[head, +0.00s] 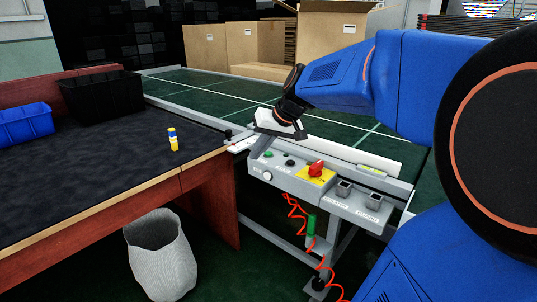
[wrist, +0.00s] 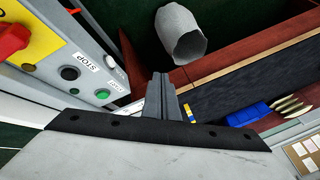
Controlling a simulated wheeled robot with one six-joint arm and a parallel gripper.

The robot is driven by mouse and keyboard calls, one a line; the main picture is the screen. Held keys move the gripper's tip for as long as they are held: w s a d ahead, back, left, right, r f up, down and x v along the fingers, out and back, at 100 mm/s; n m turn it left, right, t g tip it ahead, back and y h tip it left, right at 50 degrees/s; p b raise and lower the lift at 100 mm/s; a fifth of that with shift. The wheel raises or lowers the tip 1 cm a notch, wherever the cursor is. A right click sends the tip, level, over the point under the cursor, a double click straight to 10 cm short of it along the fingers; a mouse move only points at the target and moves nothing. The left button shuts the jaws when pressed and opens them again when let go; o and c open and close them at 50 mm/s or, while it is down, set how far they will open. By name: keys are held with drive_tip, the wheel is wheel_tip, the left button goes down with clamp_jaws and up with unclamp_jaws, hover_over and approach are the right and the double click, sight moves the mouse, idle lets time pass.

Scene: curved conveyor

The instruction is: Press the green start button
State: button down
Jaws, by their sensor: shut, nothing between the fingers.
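The green start button (head: 268,154) sits on the grey control box (head: 285,171) at the conveyor's near edge. It also shows in the wrist view (wrist: 102,94), near a label and left of my gripper. A black button (head: 290,163) labelled STOP in the wrist view (wrist: 69,73) is beside it. A red knob on a yellow plate (head: 316,169) is further right on the box. My gripper (wrist: 164,77) is shut and empty, its fingers apart from the green button in the wrist view. In the head view my wrist is above the box's left end, and the fingertips are hard to make out.
A dark-topped table (head: 90,190) stands left of the box with a small yellow and blue item (head: 173,139), a blue bin (head: 22,124) and a black bin (head: 100,95). A wastebasket (head: 160,262) is below. The green conveyor (head: 215,92) runs behind. A red coiled cord (head: 296,214) hangs below the box.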

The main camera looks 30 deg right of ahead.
wheel_tip(320, 180, up, 2)
drive_tip(key=m+t, duration=0.2)
hover_over(271, 154)
drive_tip(key=shift+d+r+y, duration=0.1)
drive_tip(key=shift+r+y, duration=0.1)
drive_tip(key=shift+y, duration=0.2)
drive_tip(key=shift+f, duration=4.45)
drive_tip(key=shift+f, duration=0.15)
drive_tip(key=shift+f, duration=0.25)
drive_tip(key=shift+f, duration=0.4)
drive_tip(key=shift+r, duration=0.85)
